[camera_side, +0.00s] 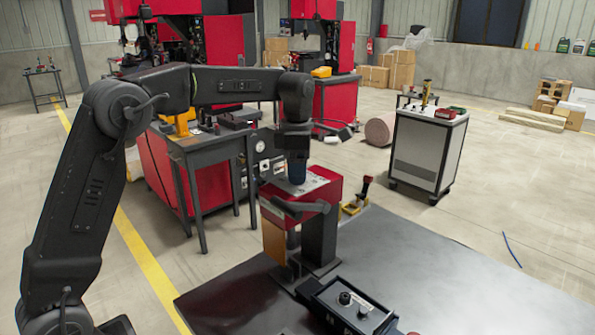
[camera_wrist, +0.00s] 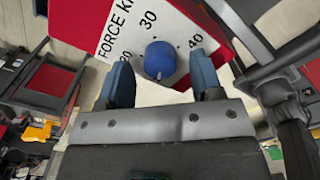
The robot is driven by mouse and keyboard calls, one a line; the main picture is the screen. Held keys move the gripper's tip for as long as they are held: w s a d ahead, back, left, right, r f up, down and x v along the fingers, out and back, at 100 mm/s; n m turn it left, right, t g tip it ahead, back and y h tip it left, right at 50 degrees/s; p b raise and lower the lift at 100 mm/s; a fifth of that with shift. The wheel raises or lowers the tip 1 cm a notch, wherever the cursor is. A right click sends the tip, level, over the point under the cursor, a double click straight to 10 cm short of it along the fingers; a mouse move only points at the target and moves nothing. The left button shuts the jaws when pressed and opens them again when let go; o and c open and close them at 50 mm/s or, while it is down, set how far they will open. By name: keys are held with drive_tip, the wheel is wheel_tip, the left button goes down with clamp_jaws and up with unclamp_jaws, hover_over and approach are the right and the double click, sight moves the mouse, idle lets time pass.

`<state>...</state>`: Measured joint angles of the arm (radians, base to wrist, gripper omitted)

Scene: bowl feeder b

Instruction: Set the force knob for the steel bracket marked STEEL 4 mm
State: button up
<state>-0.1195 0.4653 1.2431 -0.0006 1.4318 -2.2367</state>
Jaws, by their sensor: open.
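The force knob (camera_wrist: 159,57) is a round blue knob on a white dial face marked FORCE, with 30 and 40 legible in the wrist view. Other numbers are partly covered by my fingers. A small pale mark shows on the knob's near side; I cannot tell its exact setting. My gripper (camera_wrist: 161,73) is open, with one blue finger on each side of the knob and visible gaps between. In the side view my gripper (camera_side: 297,176) points down over the red machine's (camera_side: 331,190) top panel and hides the knob. I cannot make out a steel bracket marked STEEL 4 mm.
The red machine stands on a dark table (camera_side: 400,265). A black box with knobs (camera_side: 350,304) lies at the front. A small yellow fixture with a red-topped handle (camera_side: 366,188) is to the right. A grey cabinet (camera_side: 428,150) and a dark side table (camera_side: 208,142) stand behind.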

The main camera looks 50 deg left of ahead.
drive_tip(key=shift+f, duration=0.45)
drive_tip(key=c, duration=0.9)
